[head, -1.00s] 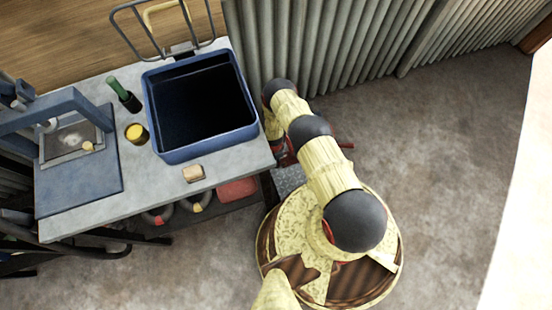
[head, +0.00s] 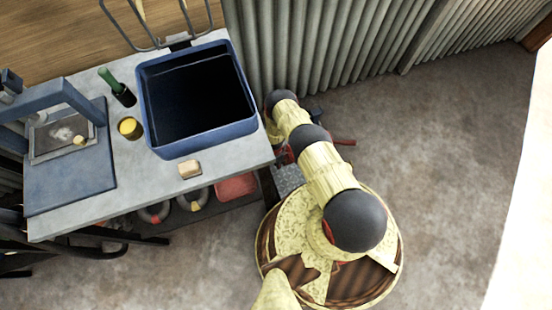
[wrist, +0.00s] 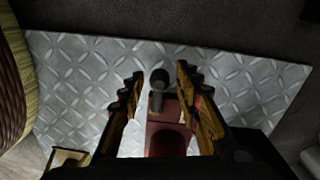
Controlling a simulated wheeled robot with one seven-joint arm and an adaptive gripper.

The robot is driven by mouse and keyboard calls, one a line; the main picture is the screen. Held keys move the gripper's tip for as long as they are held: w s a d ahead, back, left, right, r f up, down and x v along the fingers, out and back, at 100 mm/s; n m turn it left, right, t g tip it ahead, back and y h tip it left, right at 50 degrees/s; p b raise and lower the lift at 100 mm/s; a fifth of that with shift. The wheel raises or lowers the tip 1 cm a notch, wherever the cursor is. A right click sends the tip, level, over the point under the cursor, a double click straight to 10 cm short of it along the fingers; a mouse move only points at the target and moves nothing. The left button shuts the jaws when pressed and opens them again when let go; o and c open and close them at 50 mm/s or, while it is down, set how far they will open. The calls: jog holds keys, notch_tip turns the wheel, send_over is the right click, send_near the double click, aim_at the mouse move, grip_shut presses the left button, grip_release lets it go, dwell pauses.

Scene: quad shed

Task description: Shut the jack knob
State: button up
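In the wrist view the jack's dark round knob (wrist: 159,77) stands on a short stem at the middle. The jack's red body (wrist: 168,139) lies below it, partly hidden by my gripper. My gripper (wrist: 160,70) is open, with one finger on each side of the knob and stem. I see a gap on both sides, and I cannot tell how deep the knob sits between the fingers. In the head view my arm covers most of the jack, and red parts (head: 343,141) show beside it.
A diamond-pattern metal plate (wrist: 82,85) lies under the jack; it also shows in the head view (head: 289,175). The grey bench (head: 140,183) with a blue basin (head: 205,140) is close on the left. A corrugated wall (head: 330,45) is behind. Floor at right is clear.

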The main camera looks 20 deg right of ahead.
grip_shut()
jog(key=shift+s, duration=0.1)
dwell(0.4)
jog(key=s+n+p, duration=0.1)
jog(key=n, duration=0.1)
jog(key=s+n+p, duration=0.1)
jog(key=n, duration=0.1)
jog(key=shift+d+r, duration=0.1)
jog(key=shift+d, duration=0.05)
jog(key=n+p, duration=0.1)
jog(key=n, duration=0.1)
jog(key=s+d+n, duration=0.1)
jog(key=shift+s+n+p, duration=0.25)
jog(key=shift+n+p, duration=0.1)
jog(key=shift+n, duration=0.05)
jog(key=n, duration=0.1)
jog(key=s+d+n, duration=0.1)
jog(key=shift+n+h+p, duration=0.3)
jog(key=shift+n, duration=0.1)
jog(key=n, duration=0.1)
jog(key=d+n, duration=0.1)
jog(key=shift+s+n, duration=0.3)
jog(key=shift+n, duration=0.1)
jog(key=shift+s+d+n, duration=0.15)
jog(key=shift+d+n, duration=0.4)
jog(key=shift+n, duration=0.6)
jog(key=shift+s+d+n, duration=0.1)
jog(key=shift+d+n, duration=0.45)
jog(key=shift+n, duration=0.6)
jog(key=shift+b, duration=0.3)
